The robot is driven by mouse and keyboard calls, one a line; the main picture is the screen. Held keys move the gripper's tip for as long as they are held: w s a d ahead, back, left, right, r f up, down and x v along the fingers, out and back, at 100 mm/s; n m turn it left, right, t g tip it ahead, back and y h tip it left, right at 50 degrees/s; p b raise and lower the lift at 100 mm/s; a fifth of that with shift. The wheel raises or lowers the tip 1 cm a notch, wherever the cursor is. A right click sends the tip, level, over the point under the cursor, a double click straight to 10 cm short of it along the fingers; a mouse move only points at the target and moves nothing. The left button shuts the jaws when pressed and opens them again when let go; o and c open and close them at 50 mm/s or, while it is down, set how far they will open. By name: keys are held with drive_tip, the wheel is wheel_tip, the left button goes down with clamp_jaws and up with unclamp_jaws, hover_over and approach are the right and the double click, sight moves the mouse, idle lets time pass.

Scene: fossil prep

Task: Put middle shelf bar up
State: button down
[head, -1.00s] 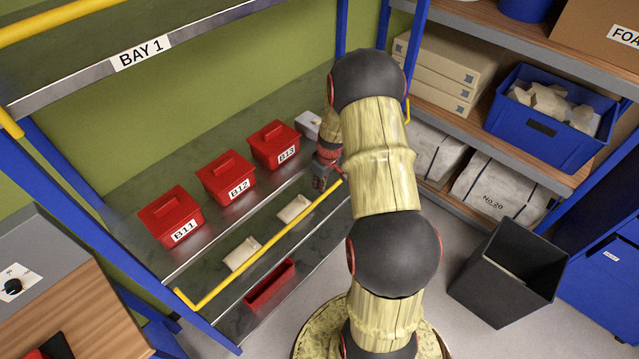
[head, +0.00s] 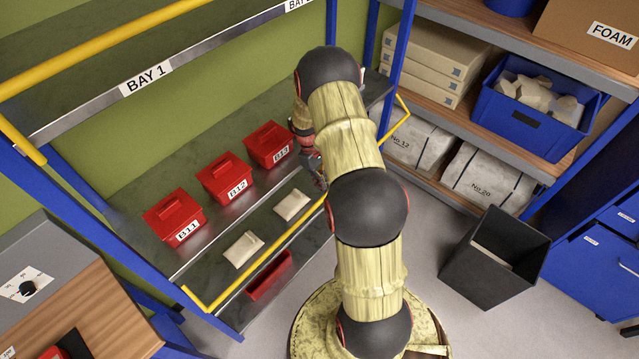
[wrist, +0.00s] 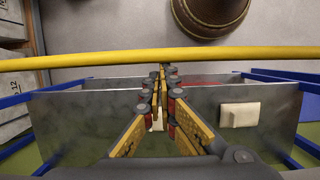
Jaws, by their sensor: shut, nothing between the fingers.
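The yellow middle shelf bar (head: 255,268) runs along the front of the middle shelf (head: 225,225), standing out from its edge. Its left side arm (head: 195,300) and right corner (head: 408,113) show, while my arm hides part of its length. My gripper (head: 321,181) is mostly hidden by my arm in the head view, near the bar's middle. In the wrist view my gripper (wrist: 163,72) is shut and empty. Its fingertips lie right at the bar (wrist: 90,59), which crosses the whole view; I cannot tell whether they touch.
Red boxes B11 (head: 175,216), B12 (head: 226,180) and B13 (head: 268,146) stand on the middle shelf. Pale packets (head: 243,250) and a red tray (head: 268,277) lie lower. Another yellow bar (head: 110,38) crosses the upper shelf. A dark bin (head: 492,258) stands on the floor at right.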

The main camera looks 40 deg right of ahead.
drive_tip(key=shift+s+r+g+p, duration=0.15)
drive_tip(key=shift+s+r+g, duration=0.4)
drive_tip(key=shift+r, duration=0.3)
drive_tip(key=shift+s+r+g+p, duration=0.1)
drive_tip(key=shift+s+r+g, duration=0.45)
drive_tip(key=shift+r, duration=0.25)
drive_tip(key=shift+s+r+g+p, duration=0.15)
drive_tip(key=shift+s+r+g, duration=0.4)
drive_tip(key=shift+r, duration=0.3)
drive_tip(key=shift+w+r+g, duration=0.1)
drive_tip(key=shift+r+g, duration=0.15)
drive_tip(key=shift+g, duration=0.2)
drive_tip(key=shift+r, duration=0.15)
drive_tip(key=v, duration=1.2)
drive_tip(key=shift+w+a, duration=0.15)
drive_tip(key=shift+w, duration=0.25)
